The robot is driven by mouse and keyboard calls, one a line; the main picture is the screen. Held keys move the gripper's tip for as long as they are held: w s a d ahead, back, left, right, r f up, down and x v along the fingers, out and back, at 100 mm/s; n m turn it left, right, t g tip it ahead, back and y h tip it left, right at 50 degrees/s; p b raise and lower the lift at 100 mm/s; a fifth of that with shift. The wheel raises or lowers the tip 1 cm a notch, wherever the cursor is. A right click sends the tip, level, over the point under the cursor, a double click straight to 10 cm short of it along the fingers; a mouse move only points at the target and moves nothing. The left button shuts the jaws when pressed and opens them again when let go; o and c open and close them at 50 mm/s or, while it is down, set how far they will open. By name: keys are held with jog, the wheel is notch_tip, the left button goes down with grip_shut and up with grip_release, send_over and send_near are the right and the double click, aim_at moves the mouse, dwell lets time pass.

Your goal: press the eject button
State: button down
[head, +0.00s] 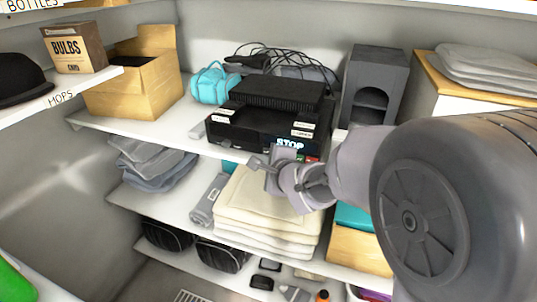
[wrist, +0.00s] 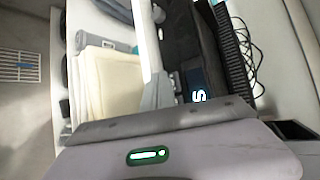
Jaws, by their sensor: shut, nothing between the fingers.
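A black player-like device (head: 262,130) sits on the upper shelf, with a lit display (head: 289,143) reading STOP on its front. It also shows at the right in the wrist view (wrist: 205,45), where the display (wrist: 198,95) is partly cut off by my wrist. Small green and red marks (head: 306,158) show low on its front right. I cannot make out which part is the eject button. My gripper (head: 256,161) is shut and empty, just in front of the device's lower front edge.
Folded cream towels (head: 265,205) lie on the shelf below my gripper. A black ribbed box (head: 278,93) rests on the device, with cables (head: 285,56) behind. A teal bag (head: 211,84) stands left, and a dark grey open-fronted unit (head: 374,75) right.

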jog(key=s+b, duration=0.1)
jog(key=s+a+b, duration=0.1)
jog(key=s, duration=0.1)
jog(key=s+b, duration=0.1)
jog(key=shift+s+a, duration=0.35)
dwell(0.7)
jog(key=s+d+r+n+g+h, duration=0.1)
jog(key=s+d+n+g+h, duration=0.25)
jog(key=s+d+n, duration=0.8)
jog(key=s+f+n+g+y, duration=0.1)
jog(key=s+f+n+g, duration=0.1)
jog(key=s, duration=1.5)
jog(key=shift+s+d+g, duration=0.15)
jog(key=shift+d+g, duration=0.25)
jog(key=shift+g, duration=0.05)
